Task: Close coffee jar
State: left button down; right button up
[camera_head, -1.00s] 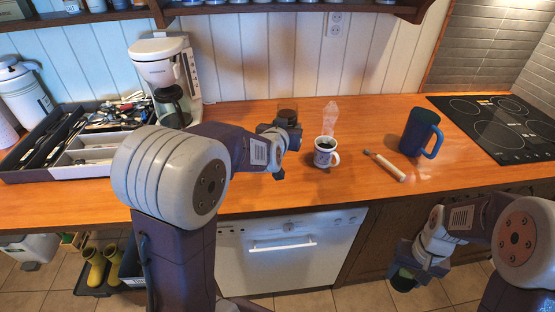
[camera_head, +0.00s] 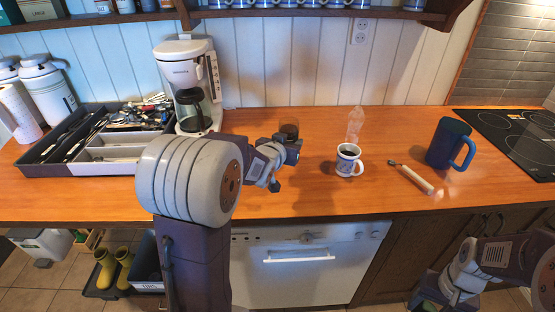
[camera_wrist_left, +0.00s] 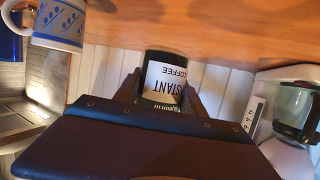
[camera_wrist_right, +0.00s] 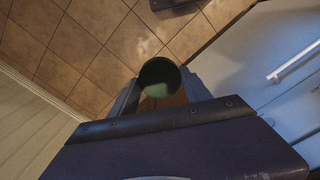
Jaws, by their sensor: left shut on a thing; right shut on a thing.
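The coffee jar (camera_head: 289,130), a dark jar, is at the counter's middle in the head view. In the left wrist view the jar (camera_wrist_left: 163,78) shows a white label reading "INSTANT COFFEE". My left gripper (camera_head: 287,144) is shut on it; its top is not clearly visible, and I cannot tell whether it touches the counter. My right gripper (camera_wrist_right: 158,92) is shut on a round, dark green, cup-like lid (camera_wrist_right: 146,72), its hollow side showing in the right wrist view. It is low in front of the counter, apart from the jar; in the head view the lid is out of frame.
A steaming mug (camera_head: 348,160) stands right of the jar. A white handheld tool (camera_head: 416,179) and a blue jug (camera_head: 447,144) are further right. The coffee maker (camera_head: 187,85) and utensil tray (camera_head: 116,152) are left. The front counter around the jar is clear.

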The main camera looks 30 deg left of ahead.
pick_arm(q)
jog(key=a+f, duration=0.1)
jog(key=s+a+f, duration=0.1)
jog(key=a, duration=0.1)
jog(key=shift+a, duration=0.15)
pick_arm(e)
jog(key=shift+r, duration=0.2)
pick_arm(q)
notch_tip(320, 180, down, 4)
jog(key=shift+r+b, duration=0.25)
jog(key=shift+b, duration=0.35)
pick_arm(e)
jog(key=shift+f, duration=0.65)
pick_arm(q)
jog(key=shift+w+f, duration=0.1)
jog(key=shift+f, duration=0.2)
jog(key=shift+r, duration=0.1)
pick_arm(e)
jog(key=shift+f, duration=0.1)
